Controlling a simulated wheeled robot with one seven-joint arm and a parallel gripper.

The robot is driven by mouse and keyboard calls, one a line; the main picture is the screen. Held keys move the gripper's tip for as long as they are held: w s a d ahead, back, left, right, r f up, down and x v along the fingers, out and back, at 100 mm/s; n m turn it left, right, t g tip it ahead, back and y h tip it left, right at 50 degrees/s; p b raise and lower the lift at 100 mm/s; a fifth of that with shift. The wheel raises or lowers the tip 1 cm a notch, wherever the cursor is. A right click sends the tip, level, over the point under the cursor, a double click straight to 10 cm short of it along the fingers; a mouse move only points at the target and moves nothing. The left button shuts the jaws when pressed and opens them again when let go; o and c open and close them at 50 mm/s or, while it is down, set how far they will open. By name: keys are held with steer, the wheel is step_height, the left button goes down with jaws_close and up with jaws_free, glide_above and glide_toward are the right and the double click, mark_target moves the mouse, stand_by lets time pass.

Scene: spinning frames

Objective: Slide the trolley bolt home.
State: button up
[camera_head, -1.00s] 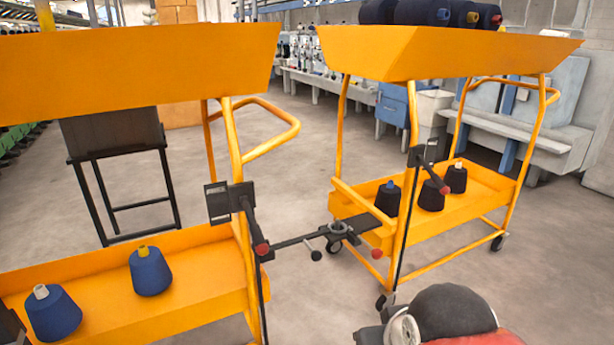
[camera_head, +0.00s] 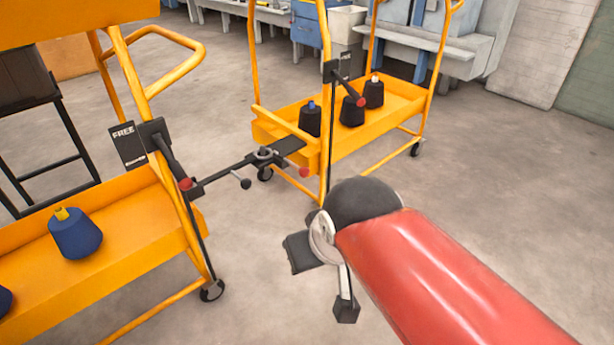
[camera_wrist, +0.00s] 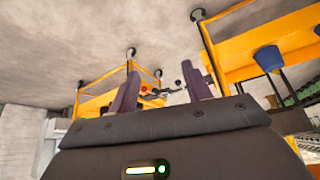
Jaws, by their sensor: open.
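A dark coupling bar (camera_head: 228,171) spans the gap between the left orange trolley (camera_head: 140,262) and the right orange trolley (camera_head: 375,125). It has a ring (camera_head: 264,153) near its middle and a short handle with a black ball knob (camera_head: 245,183), which looks like the bolt handle. A sign (camera_head: 127,145) on the left trolley's post reads FREE. My gripper (camera_wrist: 160,88) is open and empty; its two fingers are apart, with the coupling seen beyond between them in the upside-down wrist view.
Red-tipped levers stick out at the left post (camera_head: 186,184) and right post (camera_head: 361,102). A blue yarn cone (camera_head: 76,234) stands on the left trolley, dark cones (camera_head: 351,110) on the right one. A dark stand (camera_head: 40,130) is at far left. Floor at the right is clear.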

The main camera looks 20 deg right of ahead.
steer(key=shift+w+a+f+m+g, duration=0.2)
steer(key=shift+w+f+m+g, duration=0.1)
steer(key=shift+f, duration=0.05)
steer(key=c, duration=0.5)
steer(key=w+a+f+m+g+y, duration=0.1)
steer(key=w+f+m+g+y, duration=0.1)
steer(key=w+f+m, duration=0.1)
steer(key=shift+a+y, duration=0.3)
steer(key=shift+a, duration=0.05)
jaws_close()
steer(key=w+d+f+m+y+p, duration=0.1)
steer(key=w+f+m+y, duration=0.3)
steer(key=w, duration=0.3)
steer(key=w+d+f+m+y, duration=0.1)
steer(key=w+f+m+y, duration=0.1)
steer(key=w+m+y, duration=0.35)
steer(key=w+d+f+m+t+h, duration=0.2)
steer(key=w+d+f+m+t, duration=0.1)
steer(key=d+m, duration=0.3)
steer(key=w+d+f+m+t+h, duration=0.2)
steer(key=w+d+f+m+t, duration=0.1)
steer(key=d+m+t, duration=0.3)
steer(key=w+d+f+m+t+h+p, duration=0.1)
steer(key=w+d+f+m+t+h, duration=0.1)
steer(key=d+f+m+t, duration=0.3)
steer(key=w+d+m, duration=0.1)
steer(key=d+m, duration=0.1)
steer(key=d, duration=0.2)
steer(key=shift+w+d, duration=0.3)
steer(key=shift+d, duration=0.05)
